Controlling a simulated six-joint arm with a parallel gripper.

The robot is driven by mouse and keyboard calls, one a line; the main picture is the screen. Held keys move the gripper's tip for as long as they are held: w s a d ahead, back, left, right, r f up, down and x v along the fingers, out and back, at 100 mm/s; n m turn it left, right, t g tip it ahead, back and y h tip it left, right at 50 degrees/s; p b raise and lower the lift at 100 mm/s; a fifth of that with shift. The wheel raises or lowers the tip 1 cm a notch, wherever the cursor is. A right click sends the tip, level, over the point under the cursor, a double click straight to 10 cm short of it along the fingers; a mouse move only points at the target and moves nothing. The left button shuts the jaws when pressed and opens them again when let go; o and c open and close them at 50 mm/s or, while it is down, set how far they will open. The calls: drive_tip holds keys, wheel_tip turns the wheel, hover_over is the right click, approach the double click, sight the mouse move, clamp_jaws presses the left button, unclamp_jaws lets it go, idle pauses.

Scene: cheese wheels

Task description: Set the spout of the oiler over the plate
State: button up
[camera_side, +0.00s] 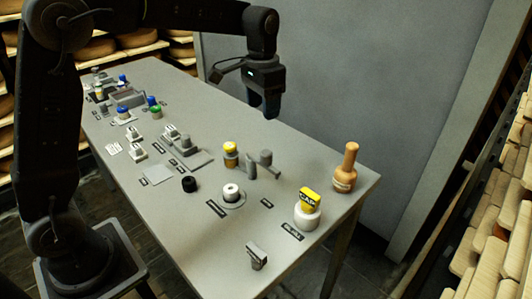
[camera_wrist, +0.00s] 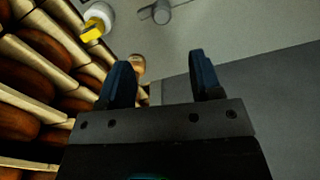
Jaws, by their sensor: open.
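A small grey cylinder with a thin side arm, which looks like the oiler (camera_side: 266,158), stands on the table right of the middle. It also shows at the top of the wrist view (camera_wrist: 161,14), with its arm reaching left. Which thing is the plate is unclear; a round grey disc (camera_side: 241,204) under a white roller-like piece lies in front of the oiler, and a pale flat square (camera_side: 157,175) lies farther left. My gripper (camera_side: 271,113) hangs above the table's back edge, apart from everything. In the wrist view my gripper (camera_wrist: 162,66) is open and empty.
A yellow-topped piece (camera_side: 230,148) stands just left of the oiler. A white jar with a yellow cap (camera_side: 308,215) and a wooden bottle-shaped piece (camera_side: 346,165) stand to the right. Small blocks and containers crowd the left end. A grey wall (camera_side: 370,80) rises behind the table.

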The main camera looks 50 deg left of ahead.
sight(266, 152)
drive_tip(key=f, duration=0.9)
drive_tip(key=w+f, duration=0.1)
drive_tip(key=f, duration=0.4)
drive_tip(key=shift+f, duration=0.25)
drive_tip(key=shift+c, duration=0.4)
clamp_jaws()
